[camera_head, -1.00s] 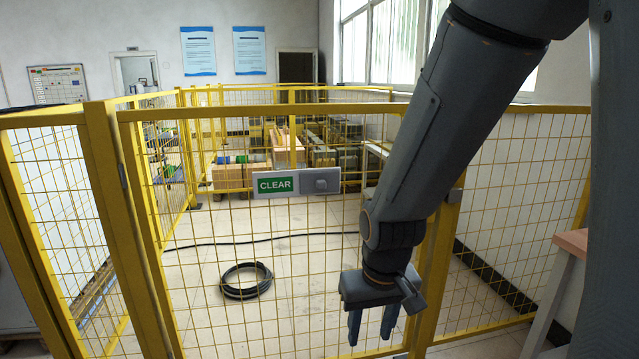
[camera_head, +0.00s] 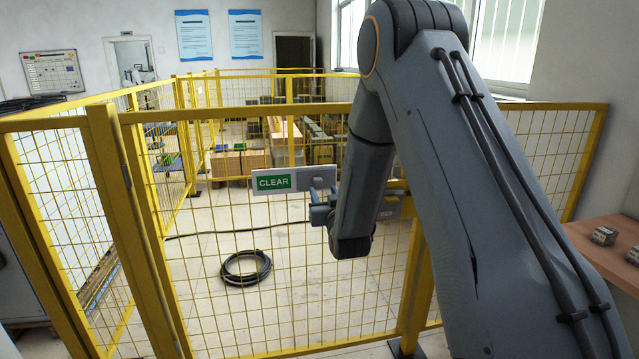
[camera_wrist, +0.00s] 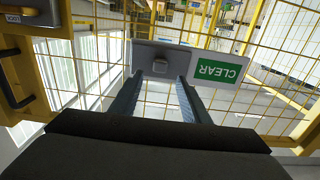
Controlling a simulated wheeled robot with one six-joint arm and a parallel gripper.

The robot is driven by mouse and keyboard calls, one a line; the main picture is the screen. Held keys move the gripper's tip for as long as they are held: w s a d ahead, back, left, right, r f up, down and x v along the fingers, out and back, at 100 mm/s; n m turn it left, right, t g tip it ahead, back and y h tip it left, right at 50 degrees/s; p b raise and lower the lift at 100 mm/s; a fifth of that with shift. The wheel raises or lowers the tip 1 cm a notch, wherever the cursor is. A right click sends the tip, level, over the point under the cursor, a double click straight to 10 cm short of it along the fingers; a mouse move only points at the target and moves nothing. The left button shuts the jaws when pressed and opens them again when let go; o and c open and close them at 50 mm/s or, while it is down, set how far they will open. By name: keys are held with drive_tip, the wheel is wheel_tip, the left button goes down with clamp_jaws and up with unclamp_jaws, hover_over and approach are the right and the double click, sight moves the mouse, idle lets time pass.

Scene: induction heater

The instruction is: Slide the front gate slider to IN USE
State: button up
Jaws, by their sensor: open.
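The gate slider is a grey sign plate (camera_head: 262,194) on the yellow mesh gate, with a green CLEAR panel (camera_head: 273,182) showing at its left. In the wrist view the plate appears upside down, with the CLEAR panel (camera_wrist: 219,68) at right and a small grey slider knob (camera_wrist: 160,66) at left. My gripper (camera_head: 322,193) is in front of the right part of the plate in the head view. In the wrist view my gripper (camera_wrist: 168,98) is open, its two fingers pointing at the plate on either side of the knob. Contact with the knob cannot be told.
The yellow mesh fence (camera_head: 540,160) spans the view. A latch box (camera_head: 390,206) sits on the gate's right side. A wooden bench (camera_head: 600,245) with small blocks is at the right. A black hose coil (camera_head: 246,268) lies on the floor behind the gate.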

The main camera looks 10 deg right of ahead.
sight(319, 183)
drive_tip(key=w+p, duration=0.2)
drive_tip(key=w, duration=0.5)
drive_tip(key=shift+w, duration=0.2)
clamp_jaws()
